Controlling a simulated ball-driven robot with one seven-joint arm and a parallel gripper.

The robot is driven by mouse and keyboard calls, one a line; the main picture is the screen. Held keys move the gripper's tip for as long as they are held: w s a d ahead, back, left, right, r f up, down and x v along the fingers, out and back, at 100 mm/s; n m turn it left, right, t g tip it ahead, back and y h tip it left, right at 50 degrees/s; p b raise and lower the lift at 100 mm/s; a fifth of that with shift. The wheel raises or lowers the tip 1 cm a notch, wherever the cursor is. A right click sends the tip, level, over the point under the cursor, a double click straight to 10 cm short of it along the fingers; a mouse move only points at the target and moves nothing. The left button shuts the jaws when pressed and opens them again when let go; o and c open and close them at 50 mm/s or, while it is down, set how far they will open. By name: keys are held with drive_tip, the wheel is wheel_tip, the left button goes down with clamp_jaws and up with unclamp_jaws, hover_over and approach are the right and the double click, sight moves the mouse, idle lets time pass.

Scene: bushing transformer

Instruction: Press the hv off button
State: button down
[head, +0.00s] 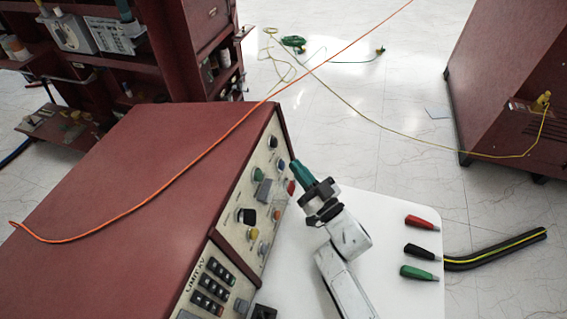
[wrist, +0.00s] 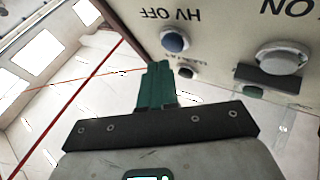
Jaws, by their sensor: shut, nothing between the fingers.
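The HV OFF label (wrist: 168,14) appears upside down on the panel in the wrist view. A round blue button (wrist: 175,39) with a pale rim sits beside it. My gripper (head: 297,165) has its green fingers together, with nothing between them. The fingers also show in the wrist view (wrist: 157,84), close to the panel and just below the blue button in the picture. A gap shows between their tips and the button. In the head view the fingers point at the upper part of the control panel (head: 262,200); which button there is HV OFF is unclear.
A large button under the ON label (wrist: 279,58) is close by. A red button (head: 291,187) and a black knob (head: 247,215) are on the panel. A white table (head: 390,205) bears red, black and green plugs. An orange cable (head: 200,160) crosses the cabinet top.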

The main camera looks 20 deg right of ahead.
drive_tip(key=shift+s+d+r+p, duration=0.3)
drive_tip(key=shift+s+d+p, duration=0.4)
drive_tip(key=shift+d+p, duration=0.3)
drive_tip(key=shift+s+d+r+p, duration=0.25)
drive_tip(key=shift+s+d+p, duration=0.5)
drive_tip(key=shift+d, duration=0.3)
drive_tip(key=shift+w, duration=0.1)
